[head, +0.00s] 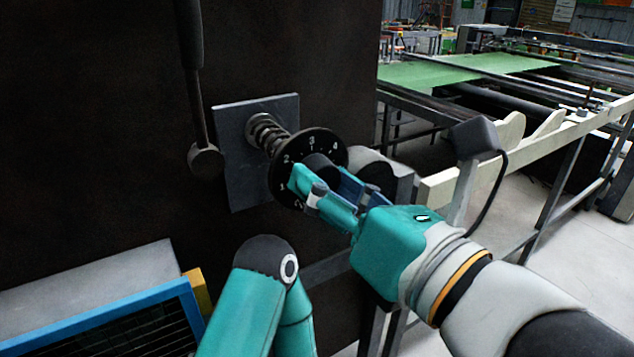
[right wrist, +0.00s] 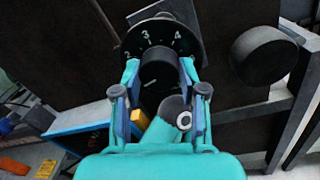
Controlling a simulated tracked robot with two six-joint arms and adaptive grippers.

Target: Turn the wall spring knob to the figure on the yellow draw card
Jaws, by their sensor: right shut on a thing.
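The wall spring knob is a dark round grip (head: 321,166) in front of a black dial (head: 331,143) with white figures; 2, 3 and 4 read clearly. A coil spring (head: 267,135) joins it to a grey wall plate (head: 240,160). My right gripper (head: 322,186) is shut on the knob grip, one finger on each side. In the right wrist view, the grip (right wrist: 158,72) sits between the fingertips, with the dial (right wrist: 190,38) behind; a pale mark shows on its face. I see no readable yellow draw card. My left gripper is out of view.
A dark lever (head: 206,158) hangs left of the plate. A dark round part (head: 370,167) stands right of the dial, larger in the right wrist view (right wrist: 264,55). A blue-framed guard (head: 110,318) with a yellow piece (head: 194,289) lies lower left. Clear floor shows right.

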